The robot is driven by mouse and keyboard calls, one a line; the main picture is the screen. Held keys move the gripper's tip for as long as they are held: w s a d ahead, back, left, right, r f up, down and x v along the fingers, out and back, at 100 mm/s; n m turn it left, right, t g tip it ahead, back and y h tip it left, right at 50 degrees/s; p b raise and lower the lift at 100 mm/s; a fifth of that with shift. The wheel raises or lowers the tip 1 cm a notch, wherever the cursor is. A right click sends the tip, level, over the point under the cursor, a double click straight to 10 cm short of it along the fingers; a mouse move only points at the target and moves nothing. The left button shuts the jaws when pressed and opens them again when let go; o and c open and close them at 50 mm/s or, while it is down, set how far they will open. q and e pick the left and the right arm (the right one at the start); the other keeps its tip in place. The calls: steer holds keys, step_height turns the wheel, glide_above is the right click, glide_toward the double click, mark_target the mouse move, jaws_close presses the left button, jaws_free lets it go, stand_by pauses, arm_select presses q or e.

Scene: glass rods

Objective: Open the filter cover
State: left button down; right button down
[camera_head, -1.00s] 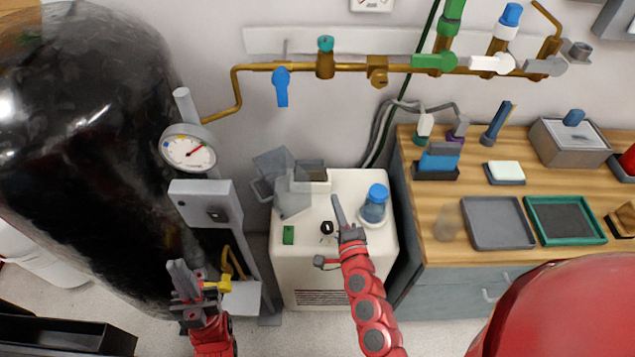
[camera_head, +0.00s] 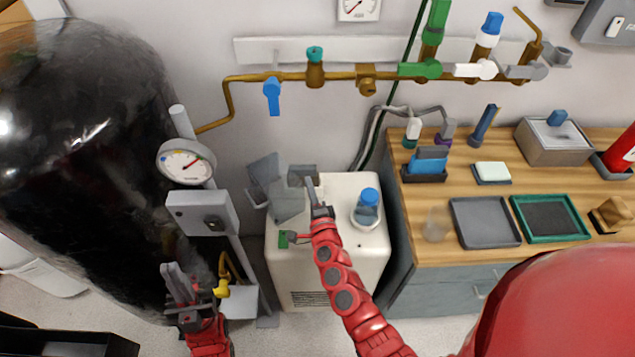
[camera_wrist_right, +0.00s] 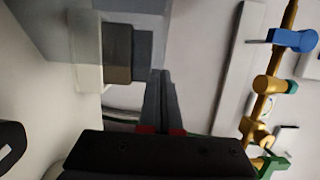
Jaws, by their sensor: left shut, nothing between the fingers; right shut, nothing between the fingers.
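A white unit (camera_head: 349,275) stands on the floor in the middle of the head view. Grey panels (camera_head: 290,204) and a dark grey block (camera_head: 302,172) sit at its back left; which part is the filter cover I cannot tell. In the right wrist view the block (camera_wrist_right: 128,52) sticks out of a pale translucent collar (camera_wrist_right: 87,50). My right gripper (camera_head: 309,182) is shut and empty, its fingertips beside the block; contact is unclear. The fingers also show in the wrist view (camera_wrist_right: 162,85). My left gripper (camera_head: 172,268) is shut and empty, low by the black tank.
A blue-capped jar (camera_head: 367,208) stands on the unit's right side. The black tank (camera_head: 85,150) and gauge (camera_head: 187,162) are at left. Brass pipes with valves (camera_head: 272,92) run along the wall. A wooden bench (camera_head: 440,190) with trays is at right.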

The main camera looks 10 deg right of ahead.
mark_target(285, 196)
steer(key=shift+a, duration=0.15)
steer(key=a+m+h, duration=0.1)
steer(key=a+h, duration=0.1)
steer(key=s+a+m+h, duration=0.1)
steer(key=a, duration=0.1)
steer(key=a+m+h, duration=0.1)
steer(key=a+h, duration=0.1)
steer(key=shift+s+f+m+g+h+b, duration=0.15)
steer(key=shift+f+m+g+h+b, duration=0.15)
steer(key=shift+m+g+b, duration=0.1)
steer(key=shift+a, duration=0.3)
steer(key=shift+a+r, duration=0.2)
steer(key=shift+a, duration=0.1)
steer(key=shift+d, duration=0.15)
